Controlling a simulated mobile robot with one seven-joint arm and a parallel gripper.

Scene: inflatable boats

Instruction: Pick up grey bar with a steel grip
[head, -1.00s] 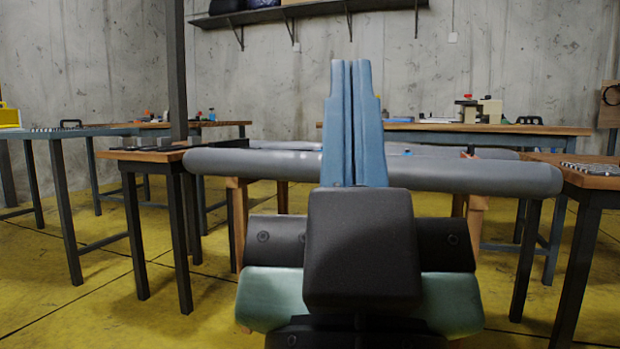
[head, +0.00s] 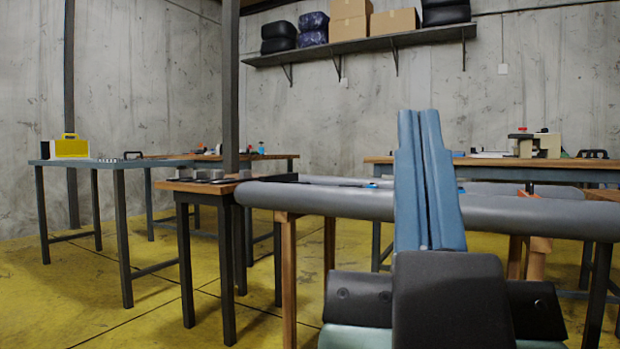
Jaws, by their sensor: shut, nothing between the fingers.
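My gripper (head: 418,112) is in the head view, right of the middle, with its two long blue fingers pointing up and pressed together. Nothing shows between them. The fingers stand in front of the long grey tube (head: 320,200) of an inflatable boat and hide part of it. I cannot make out a grey bar with a steel grip for certain. Small dark and grey items (head: 200,176) lie on a low wooden side table (head: 180,187) at the tube's left end, too small to identify.
A blue-topped table (head: 75,163) at the left bears a yellow case (head: 70,147) and a black handled item (head: 133,155). A wooden bench (head: 380,159) with tools stands behind the boat. A dark post (head: 231,90) rises near the side table. Yellow floor (head: 130,270) is free at the left.

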